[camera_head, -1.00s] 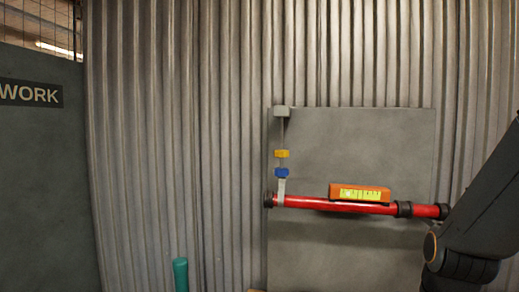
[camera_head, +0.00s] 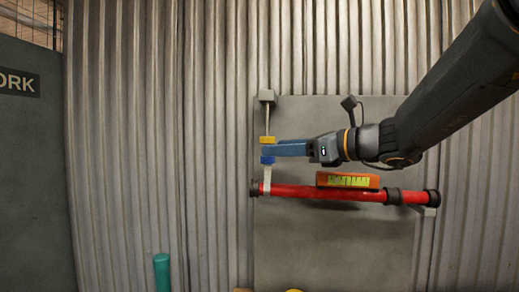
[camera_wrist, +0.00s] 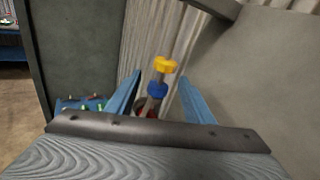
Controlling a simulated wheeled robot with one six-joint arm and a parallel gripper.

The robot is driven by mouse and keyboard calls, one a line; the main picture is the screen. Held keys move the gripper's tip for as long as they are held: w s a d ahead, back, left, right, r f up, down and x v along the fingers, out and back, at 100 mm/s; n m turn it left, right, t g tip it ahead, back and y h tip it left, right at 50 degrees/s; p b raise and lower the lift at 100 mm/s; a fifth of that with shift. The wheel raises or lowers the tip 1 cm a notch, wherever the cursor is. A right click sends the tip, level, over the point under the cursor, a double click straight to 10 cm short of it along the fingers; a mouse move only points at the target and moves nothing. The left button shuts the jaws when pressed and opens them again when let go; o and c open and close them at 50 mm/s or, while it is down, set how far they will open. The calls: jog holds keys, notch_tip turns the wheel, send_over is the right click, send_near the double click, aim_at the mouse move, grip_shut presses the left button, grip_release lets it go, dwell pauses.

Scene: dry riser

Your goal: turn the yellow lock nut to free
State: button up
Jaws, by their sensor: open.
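The yellow lock nut (camera_head: 267,139) sits on a thin vertical rod above a blue nut (camera_head: 267,160). In the wrist view the yellow lock nut (camera_wrist: 164,65) and the blue nut (camera_wrist: 157,89) show between my two blue fingers, toward the far end of the gap. My gripper (camera_head: 272,149) is open and comes in from the right at about the height between the two nuts. In the head view its fingers overlap the rod region. I cannot tell whether a finger touches either nut.
A red pipe (camera_head: 320,193) runs level below the nuts, with an orange level (camera_head: 347,181) lying on it. A grey bracket (camera_head: 267,97) holds the rod's top on the grey panel (camera_head: 330,240). A teal post (camera_head: 161,272) stands lower left.

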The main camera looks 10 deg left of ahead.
jog(key=shift+w+a+r+m+y, duration=0.2)
jog(key=shift+r+m, duration=0.1)
jog(key=shift+r, duration=0.15)
jog(key=shift+w+a+r+m+y, duration=0.2)
jog(key=shift+r+m, duration=0.1)
jog(key=shift+r, duration=0.15)
jog(key=shift+w+a+r, duration=0.1)
jog(key=shift+a+r, duration=0.05)
jog(key=shift+a, duration=0.1)
jog(key=shift+p+x, duration=1)
jog(key=shift+x, duration=2.6)
jog(key=shift+d, duration=0.1)
jog(key=c, duration=1.1)
jog(key=shift+o, duration=0.3)
jog(key=n+g+y, duration=0.1)
jog(key=n+g, duration=0.1)
jog(key=shift+g, duration=0.4)
jog(key=shift+s+a+r+n+g+y+p, duration=0.1)
jog(key=shift+s+n+g+y, duration=0.15)
jog(key=shift+n+g, duration=0.3)
jog(key=shift+s+a+f+n+g+y+p, duration=0.15)
jog(key=shift+s+n+g, duration=0.2)
jog(key=shift+g, duration=0.45)
jog(key=shift+s+r+n+g+y+p, duration=0.1)
jog(key=shift+s+r+n+g+y, duration=0.1)
jog(key=shift+n+g, duration=0.4)
